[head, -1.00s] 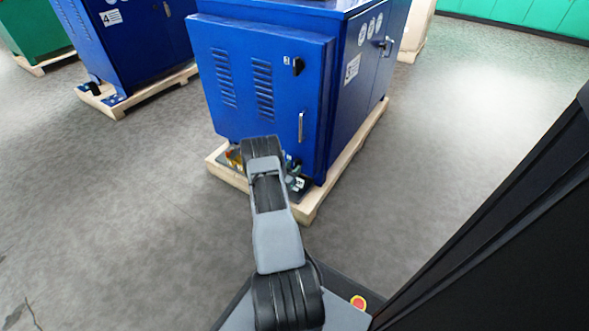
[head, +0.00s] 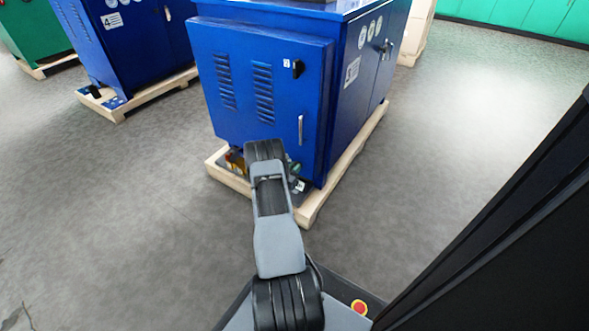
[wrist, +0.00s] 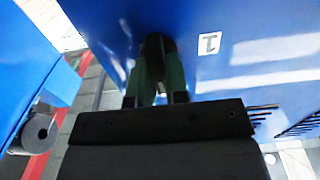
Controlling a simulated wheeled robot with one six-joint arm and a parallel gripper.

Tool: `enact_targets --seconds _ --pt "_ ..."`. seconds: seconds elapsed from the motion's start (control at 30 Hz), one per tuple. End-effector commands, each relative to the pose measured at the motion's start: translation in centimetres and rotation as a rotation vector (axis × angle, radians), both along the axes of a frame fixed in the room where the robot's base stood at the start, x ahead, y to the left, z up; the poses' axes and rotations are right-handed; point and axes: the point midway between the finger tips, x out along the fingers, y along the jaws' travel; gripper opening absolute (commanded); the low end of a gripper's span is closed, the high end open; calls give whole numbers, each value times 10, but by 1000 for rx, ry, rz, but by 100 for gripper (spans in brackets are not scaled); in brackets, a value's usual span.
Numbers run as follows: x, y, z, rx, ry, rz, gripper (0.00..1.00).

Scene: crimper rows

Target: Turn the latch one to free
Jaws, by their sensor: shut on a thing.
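Latch one is a small dark knob (wrist: 153,45) on a blue cabinet door, beside a white label marked 1 (wrist: 209,43) in the wrist view. My gripper (wrist: 160,78), with green finger pads, is shut around the knob, which the fingers partly cover. The knob's exact angle is hard to tell.
A silver door handle (head: 300,130) stands out between the two latches. The cabinet rests on a wooden pallet (head: 309,208), with small coloured items at its front edge. Another blue cabinet (head: 130,50) stands at the left. The grey floor (head: 120,210) is open around the pallet.

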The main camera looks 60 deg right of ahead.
Motion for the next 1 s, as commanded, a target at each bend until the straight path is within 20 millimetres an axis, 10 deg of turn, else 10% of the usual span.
enact_targets --seconds 0.47,1.0 --pt "-1 0 0 -1 -94 0 0" --pt "-3 0 -1 -3 -578 0 0"
